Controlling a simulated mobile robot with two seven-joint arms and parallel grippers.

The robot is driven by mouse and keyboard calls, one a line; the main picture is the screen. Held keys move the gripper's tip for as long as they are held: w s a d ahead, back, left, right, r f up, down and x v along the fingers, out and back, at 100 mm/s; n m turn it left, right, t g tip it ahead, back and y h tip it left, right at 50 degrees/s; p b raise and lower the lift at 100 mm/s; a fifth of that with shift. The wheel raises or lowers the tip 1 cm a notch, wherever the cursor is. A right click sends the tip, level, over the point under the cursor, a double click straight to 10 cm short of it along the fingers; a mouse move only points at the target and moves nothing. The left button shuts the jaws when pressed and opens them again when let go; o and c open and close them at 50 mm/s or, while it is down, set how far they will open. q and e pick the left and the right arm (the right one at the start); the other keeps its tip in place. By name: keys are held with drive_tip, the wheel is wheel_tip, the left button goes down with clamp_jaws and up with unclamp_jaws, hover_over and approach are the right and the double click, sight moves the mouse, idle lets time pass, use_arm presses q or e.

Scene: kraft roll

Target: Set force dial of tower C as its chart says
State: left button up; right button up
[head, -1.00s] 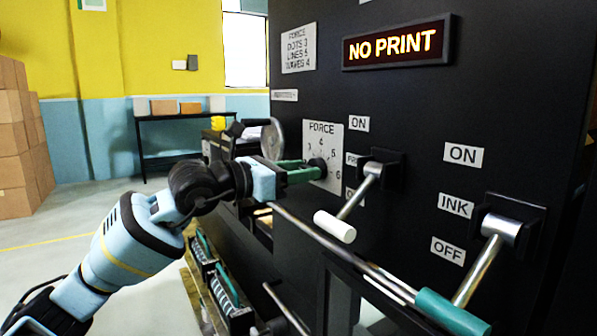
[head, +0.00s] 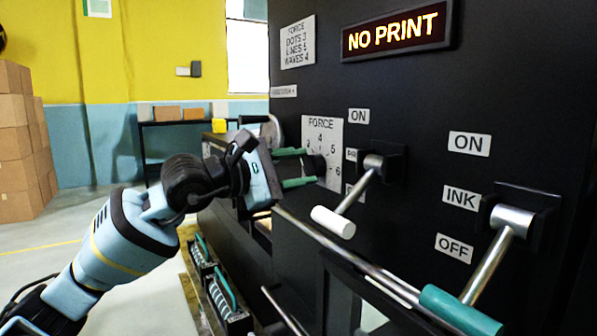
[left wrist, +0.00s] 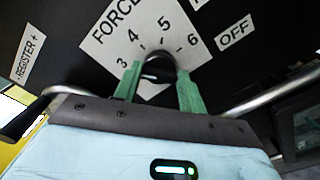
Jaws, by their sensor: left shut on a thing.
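The force dial is a dark round knob (head: 314,166) on a white plate labelled FORCE (head: 323,127), with numbers around it. My left gripper (head: 303,167) is shut on the knob, one green finger above it and one below. In the left wrist view the knob (left wrist: 155,68) sits between the fingertips, with 3, 4, 5 and 6 readable on the plate (left wrist: 128,28). A white mark shows on the knob, but its exact setting cannot be told. The chart (head: 297,43) above reads dots 3, lines 5, waves 4. My right gripper is not in view.
A lit NO PRINT sign (head: 394,38) is at the top. A white-handled lever (head: 333,222) and a green-handled ink lever (head: 460,309) stick out right of the dial. A metal rail (head: 345,260) runs below. Boxes (head: 18,150) stand at far left.

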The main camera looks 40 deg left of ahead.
use_arm(q)
drive_tip(key=m, duration=0.3)
drive_tip(key=shift+f+m, duration=0.1)
drive_tip(key=shift+m, duration=0.2)
drive_tip(key=shift+m+b, duration=0.45)
drive_tip(key=shift+m, duration=1.25)
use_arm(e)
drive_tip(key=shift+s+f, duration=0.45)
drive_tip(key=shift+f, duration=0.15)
use_arm(q)
drive_tip(key=o, duration=1)
